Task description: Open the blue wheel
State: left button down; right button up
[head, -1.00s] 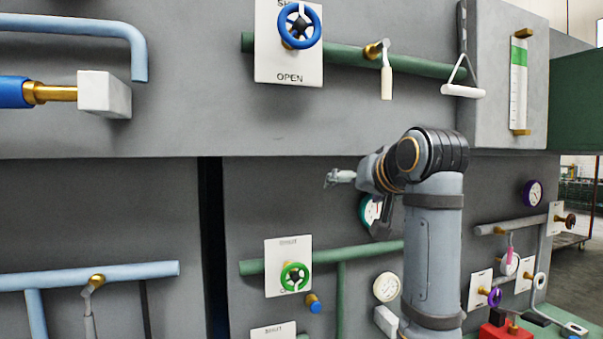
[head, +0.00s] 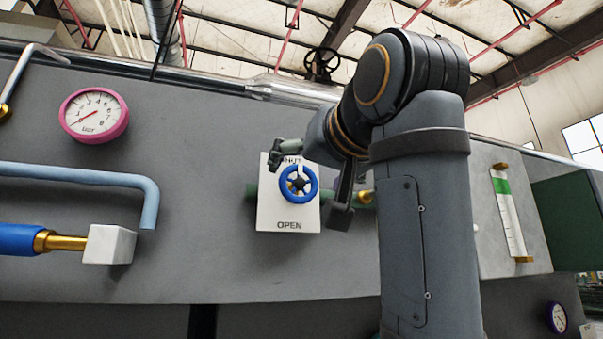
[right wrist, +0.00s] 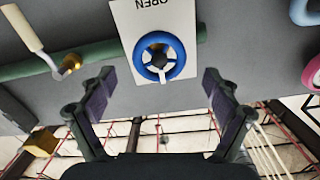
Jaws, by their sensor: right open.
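The blue wheel (head: 298,184) is on a white plate (head: 288,218) lettered SHUT above and OPEN below. Its white mark points up toward SHUT. In the right wrist view, the wheel (right wrist: 160,57) appears inverted, just ahead of the gap between my fingers. My right gripper (head: 307,183) is in front of the plate, with one finger up-left of the wheel and the other down-right. In the right wrist view, the gripper (right wrist: 159,80) is open and empty, its fingers on both sides, apart from the wheel. My left gripper is out of view.
A green pipe (right wrist: 85,58) runs behind the plate, with a white-handled lever (right wrist: 24,28) beside it. A pink gauge (head: 94,116), a light blue pipe (head: 80,175) and a white block (head: 109,244) are left of the wheel. A level gauge (head: 508,214) is at right.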

aim_at(300, 183)
jog(key=p+x, duration=0.1)
jog(key=x, duration=0.3)
jog(key=shift+w, duration=0.1)
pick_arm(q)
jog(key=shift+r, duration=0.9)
pick_arm(e)
jog(key=shift+d, duration=0.1)
jog(key=shift+c, duration=0.4)
jog(key=c, duration=1.1)
jog(key=shift+o, duration=0.2)
